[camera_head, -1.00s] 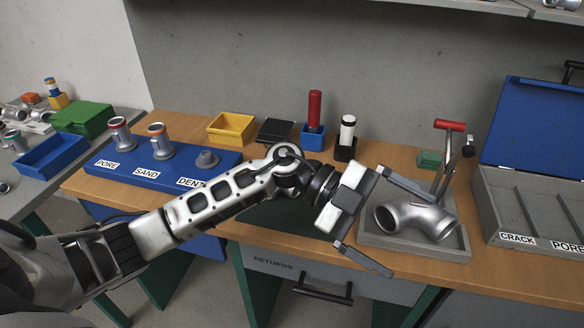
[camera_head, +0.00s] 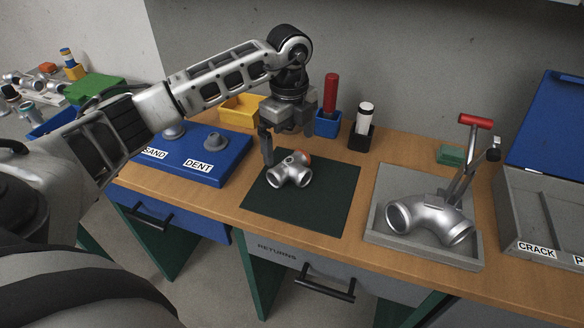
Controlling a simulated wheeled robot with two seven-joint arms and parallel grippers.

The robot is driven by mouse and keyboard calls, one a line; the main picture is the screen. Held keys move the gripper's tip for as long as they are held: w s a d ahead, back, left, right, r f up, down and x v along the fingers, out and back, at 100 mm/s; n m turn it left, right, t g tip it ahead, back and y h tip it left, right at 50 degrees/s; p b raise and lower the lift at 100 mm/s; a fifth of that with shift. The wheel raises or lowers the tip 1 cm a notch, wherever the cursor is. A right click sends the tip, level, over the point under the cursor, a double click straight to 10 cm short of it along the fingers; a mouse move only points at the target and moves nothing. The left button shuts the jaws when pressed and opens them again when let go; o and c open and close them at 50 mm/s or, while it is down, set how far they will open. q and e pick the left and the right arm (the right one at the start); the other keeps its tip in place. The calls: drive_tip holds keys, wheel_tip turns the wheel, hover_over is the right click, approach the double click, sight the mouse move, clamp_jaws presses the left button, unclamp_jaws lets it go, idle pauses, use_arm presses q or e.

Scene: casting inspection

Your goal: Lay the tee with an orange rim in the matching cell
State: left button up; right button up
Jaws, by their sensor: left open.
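The tee (camera_head: 290,172), a silver pipe fitting with an orange rim on its far opening, lies on the dark green mat (camera_head: 330,205). My left gripper (camera_head: 288,152) points down just above and behind the tee, its fingers open, one finger at the tee's left. I cannot tell whether the fingers touch it. The blue board (camera_head: 215,170) on the left has cells labelled SAND and DENT; my left arm hides its PORE end. The grey case (camera_head: 535,215) at the right edge shows a CRACK label and a partly cut-off one. My right gripper is not in view.
Behind the mat stand a yellow bin (camera_head: 240,110), a red-handled tool (camera_head: 330,92) and a white-topped tool (camera_head: 365,118). The mat's front part is clear.

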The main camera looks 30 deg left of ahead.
sight(292, 162)
use_arm(q)
drive_tip(key=shift+d+f+p, duration=0.15)
drive_tip(key=shift+f+p, duration=0.05)
drive_tip(key=shift+f, duration=1.5)
drive_tip(key=shift+d+f+p, duration=0.1)
drive_tip(key=shift+f+p, duration=0.1)
drive_tip(key=shift+f, duration=1.45)
drive_tip(key=shift+w, duration=0.1)
drive_tip(key=c, duration=1.1)
drive_tip(key=shift+r, duration=0.1)
drive_tip(key=shift+r, duration=0.55)
wheel_tip(292, 162, up, 2)
drive_tip(key=shift+a+r+b, duration=0.1)
drive_tip(key=shift+r+b, duration=0.05)
drive_tip(key=shift+b, duration=0.25)
drive_tip(key=s+r, duration=0.4)
drive_tip(key=r, duration=0.1)
drive_tip(key=shift+s+a+r, duration=0.2)
drive_tip(key=shift+s+a, duration=0.15)
drive_tip(key=shift+s, duration=0.05)
drive_tip(key=s+r+b, duration=0.1)
drive_tip(key=s+r, duration=0.3)
drive_tip(key=s, duration=0.5)
drive_tip(key=shift+a+b, duration=0.35)
drive_tip(key=shift+a, duration=0.05)
